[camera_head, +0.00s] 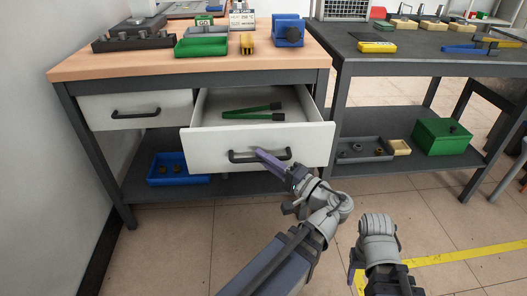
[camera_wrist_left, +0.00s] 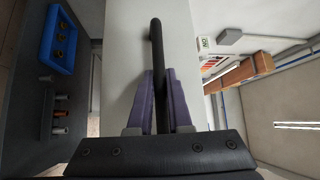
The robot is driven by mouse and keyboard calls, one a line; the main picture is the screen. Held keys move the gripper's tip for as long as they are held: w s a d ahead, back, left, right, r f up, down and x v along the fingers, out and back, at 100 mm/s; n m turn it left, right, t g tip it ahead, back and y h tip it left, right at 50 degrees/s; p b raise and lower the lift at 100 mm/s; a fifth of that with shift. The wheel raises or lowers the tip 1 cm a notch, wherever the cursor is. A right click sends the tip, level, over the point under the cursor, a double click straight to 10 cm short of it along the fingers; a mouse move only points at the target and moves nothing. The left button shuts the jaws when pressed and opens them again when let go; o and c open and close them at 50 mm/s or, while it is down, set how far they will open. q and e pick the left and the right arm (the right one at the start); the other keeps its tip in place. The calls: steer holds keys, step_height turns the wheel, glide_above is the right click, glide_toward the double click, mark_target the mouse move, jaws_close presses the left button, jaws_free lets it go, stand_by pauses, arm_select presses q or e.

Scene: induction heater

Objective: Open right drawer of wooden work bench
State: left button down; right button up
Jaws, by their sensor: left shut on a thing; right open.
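The right drawer (camera_head: 200,144) of the wooden work bench (camera_head: 70,69) is pulled out, and green tools (camera_head: 252,113) lie inside it. My left gripper (camera_head: 262,155) is shut on the black handle (camera_head: 242,157) of this drawer. In the left wrist view the purple fingers (camera_wrist_left: 163,100) stand on either side of the handle bar (camera_wrist_left: 156,45), in front of the white drawer front (camera_wrist_left: 125,55). The left drawer (camera_head: 100,113) is shut. My right gripper (camera_head: 357,282) is open and empty, low in front of the benches, partly hidden by its own arm.
A dark metal table (camera_head: 345,55) stands close on the right, with a green box (camera_head: 440,136) and a grey tray (camera_head: 350,158) on its lower shelf. A blue bin (camera_head: 165,180) sits on the shelf under the drawers. A wall (camera_head: 40,180) is at the left. The floor in front is clear.

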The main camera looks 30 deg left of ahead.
arm_select(q)
steer(key=shift+s+d, duration=0.35)
steer(key=shift+s, duration=0.15)
steer(key=c, duration=0.8)
jaws_free()
steer(key=shift+c, duration=0.2)
